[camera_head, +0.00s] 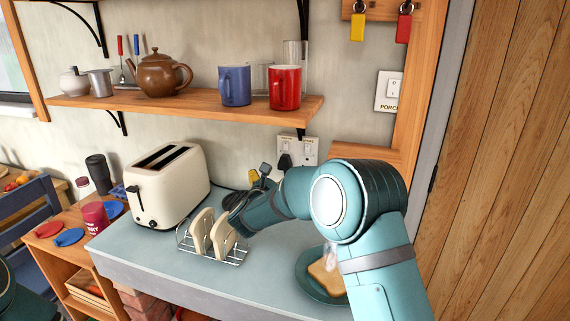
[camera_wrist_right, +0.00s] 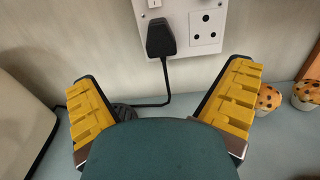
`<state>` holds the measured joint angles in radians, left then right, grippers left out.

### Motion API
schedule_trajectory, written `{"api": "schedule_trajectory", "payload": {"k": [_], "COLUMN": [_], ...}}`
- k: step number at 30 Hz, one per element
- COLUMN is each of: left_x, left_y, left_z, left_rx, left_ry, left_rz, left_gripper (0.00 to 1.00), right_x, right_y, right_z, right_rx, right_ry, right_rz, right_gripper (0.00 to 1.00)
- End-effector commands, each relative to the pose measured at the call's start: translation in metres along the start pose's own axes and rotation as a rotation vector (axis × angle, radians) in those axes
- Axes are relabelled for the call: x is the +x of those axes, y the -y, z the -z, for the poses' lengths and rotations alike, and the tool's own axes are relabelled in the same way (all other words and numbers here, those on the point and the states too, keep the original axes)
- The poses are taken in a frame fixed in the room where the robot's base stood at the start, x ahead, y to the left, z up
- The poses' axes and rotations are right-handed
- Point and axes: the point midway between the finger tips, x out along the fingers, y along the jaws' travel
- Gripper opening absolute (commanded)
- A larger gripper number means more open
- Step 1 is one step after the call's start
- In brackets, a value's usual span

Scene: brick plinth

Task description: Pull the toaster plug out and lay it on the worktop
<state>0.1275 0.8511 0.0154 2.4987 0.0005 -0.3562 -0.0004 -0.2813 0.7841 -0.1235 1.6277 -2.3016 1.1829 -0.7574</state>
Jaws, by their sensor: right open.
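The cream toaster (camera_head: 168,188) stands on the grey-blue worktop (camera_head: 135,255) against the wall. The black plug (camera_head: 285,161) sits in the left outlet of the white double wall socket (camera_head: 310,149). The plug (camera_wrist_right: 160,38) also shows in the right wrist view, its cord running down and left behind my gripper. My right gripper (camera_wrist_right: 163,76) is open, its yellow-padded fingers wide apart, below and in front of the plug, with nothing between them. In the head view my right gripper (camera_head: 262,174) is partly hidden by its wrist. My left gripper is out of view.
A toast rack (camera_head: 234,259) with bread slices stands close under my right forearm. A plate (camera_head: 308,271) with toast lies to its right. Two muffins (camera_wrist_right: 267,98) sit right of the gripper. A shelf (camera_head: 200,107) with mugs overhangs the worktop.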

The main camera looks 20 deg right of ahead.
Motion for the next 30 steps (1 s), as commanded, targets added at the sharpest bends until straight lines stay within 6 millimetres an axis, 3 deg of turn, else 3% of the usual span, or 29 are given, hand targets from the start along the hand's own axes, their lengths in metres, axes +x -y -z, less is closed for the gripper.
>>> {"api": "schedule_trajectory", "payload": {"k": [8, 21, 30], "left_x": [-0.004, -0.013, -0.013], "left_y": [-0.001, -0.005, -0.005], "left_z": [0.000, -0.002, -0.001], "left_rx": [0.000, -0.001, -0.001], "left_ry": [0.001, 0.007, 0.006], "left_rz": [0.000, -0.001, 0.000], "left_gripper": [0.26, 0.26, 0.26], "right_x": [0.010, 0.066, 0.088], "right_y": [0.000, 0.001, 0.000], "right_z": [-0.001, 0.001, 0.000], "right_rx": [0.001, 0.000, 0.000], "right_ry": [0.000, 0.001, 0.000], "right_rz": [0.002, 0.002, 0.000], "right_gripper": [1.00, 1.00, 1.00]}}
